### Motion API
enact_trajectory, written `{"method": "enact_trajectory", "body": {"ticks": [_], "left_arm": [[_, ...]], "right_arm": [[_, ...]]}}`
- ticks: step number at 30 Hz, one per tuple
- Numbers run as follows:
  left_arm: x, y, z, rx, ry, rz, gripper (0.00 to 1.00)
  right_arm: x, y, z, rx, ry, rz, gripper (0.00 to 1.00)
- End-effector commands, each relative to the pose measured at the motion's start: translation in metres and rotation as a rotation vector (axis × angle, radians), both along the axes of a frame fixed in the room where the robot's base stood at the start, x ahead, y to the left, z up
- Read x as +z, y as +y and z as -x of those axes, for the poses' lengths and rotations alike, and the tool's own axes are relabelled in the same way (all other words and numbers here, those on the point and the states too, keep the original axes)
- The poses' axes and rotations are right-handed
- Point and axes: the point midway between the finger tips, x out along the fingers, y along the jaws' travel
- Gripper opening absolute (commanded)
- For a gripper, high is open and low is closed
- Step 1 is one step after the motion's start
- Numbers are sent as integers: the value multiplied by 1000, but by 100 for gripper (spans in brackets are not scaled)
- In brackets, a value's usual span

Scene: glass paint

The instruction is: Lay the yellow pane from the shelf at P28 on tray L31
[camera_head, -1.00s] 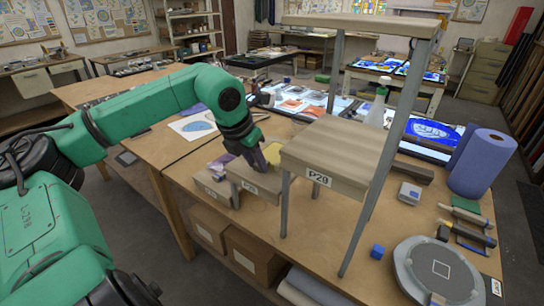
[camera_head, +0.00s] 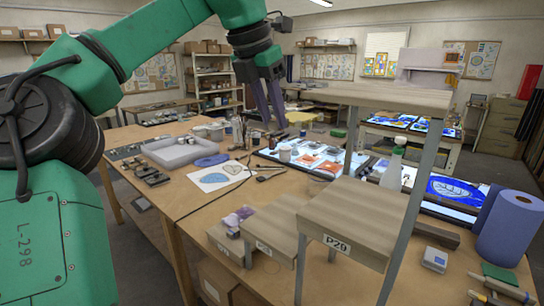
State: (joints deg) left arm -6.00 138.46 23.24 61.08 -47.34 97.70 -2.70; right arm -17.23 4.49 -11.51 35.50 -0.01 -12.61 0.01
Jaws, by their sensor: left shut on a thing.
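My left gripper (camera_head: 276,122) hangs high above the workbench, fingers pointing down, and is shut on the yellow pane (camera_head: 298,106). Only a small part of the pane shows, just right of the fingers; the rest is hidden or too small to tell. The wooden shelf with the P28 label (camera_head: 274,228) stands in the lower middle, and its top looks bare. No label reading L31 can be made out, so I cannot tell which tray it is. My right gripper is not in view.
The taller P29 shelf (camera_head: 350,222) stands right of P28, with a high shelf on metal posts above. A purple piece (camera_head: 238,216) lies on the lower step at left. A grey tray (camera_head: 182,150) sits farther back. A blue roll (camera_head: 508,225) stands at right.

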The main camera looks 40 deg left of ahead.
Motion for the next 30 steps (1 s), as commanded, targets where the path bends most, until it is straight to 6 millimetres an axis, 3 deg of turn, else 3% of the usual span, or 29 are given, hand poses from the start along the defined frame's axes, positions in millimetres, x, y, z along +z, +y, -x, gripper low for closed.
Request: {"method": "enact_trajectory", "body": {"ticks": [1,3,15,21,30], "left_arm": [[13,1,0,5,1,-1,0],[22,1,0,3,1,-1,0],[49,1,0,2,0,0,0],[57,1,0,2,2,0,0],[55,1,0,3,1,0,0]], "right_arm": [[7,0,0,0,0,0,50],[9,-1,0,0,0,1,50],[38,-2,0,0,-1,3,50],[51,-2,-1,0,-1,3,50],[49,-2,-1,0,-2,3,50]]}}
